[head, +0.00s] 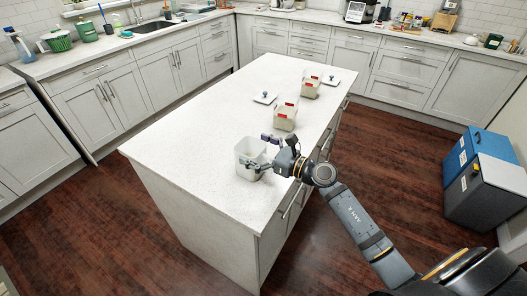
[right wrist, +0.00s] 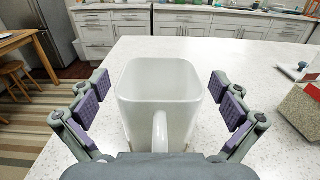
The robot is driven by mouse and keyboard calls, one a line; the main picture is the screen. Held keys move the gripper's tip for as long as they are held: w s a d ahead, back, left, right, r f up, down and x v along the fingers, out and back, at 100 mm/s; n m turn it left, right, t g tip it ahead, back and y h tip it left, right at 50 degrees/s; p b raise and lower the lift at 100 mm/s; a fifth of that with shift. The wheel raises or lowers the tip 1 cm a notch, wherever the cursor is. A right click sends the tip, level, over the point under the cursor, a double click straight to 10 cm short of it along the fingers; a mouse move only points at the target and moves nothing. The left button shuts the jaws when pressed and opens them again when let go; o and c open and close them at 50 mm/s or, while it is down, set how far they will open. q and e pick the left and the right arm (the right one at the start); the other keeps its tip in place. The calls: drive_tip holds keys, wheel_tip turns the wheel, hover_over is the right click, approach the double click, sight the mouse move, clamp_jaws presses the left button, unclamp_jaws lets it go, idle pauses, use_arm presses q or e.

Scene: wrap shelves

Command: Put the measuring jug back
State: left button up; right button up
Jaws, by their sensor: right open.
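The measuring jug (head: 247,153) is a white, squarish open vessel standing upright on the white island top near its front edge. In the right wrist view the jug (right wrist: 158,82) fills the middle, with its handle toward my wrist, and looks empty. My right gripper (head: 264,153) is open at the jug. Its purple-padded fingers stand on either side of the jug, with a visible gap on each side in the right wrist view. My left gripper is in neither view.
Two cream containers with red labels, a nearer one (head: 284,118) and a farther one (head: 310,88), stand farther along the island. A white lid (head: 265,98) and another lid (head: 331,80) lie near them. The island's left side is clear.

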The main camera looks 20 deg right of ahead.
sight(272, 159)
drive_tip(key=b+v, duration=0.2)
drive_tip(key=v, duration=0.2)
drive_tip(key=shift+s+d+f+b, duration=0.2)
drive_tip(key=shift+s+f+b, duration=0.2)
drive_tip(key=shift+s+d+r+p, duration=0.45)
drive_tip(key=shift+s+r+p, duration=0.1)
drive_tip(key=shift+p, duration=0.65)
drive_tip(key=p+v, duration=0.3)
drive_tip(key=p, duration=0.1)
drive_tip(key=p+v, duration=0.2)
drive_tip(key=p, duration=0.3)
drive_tip(key=shift+s+d+f+p, duration=0.25)
drive_tip(key=shift+p, duration=0.05)
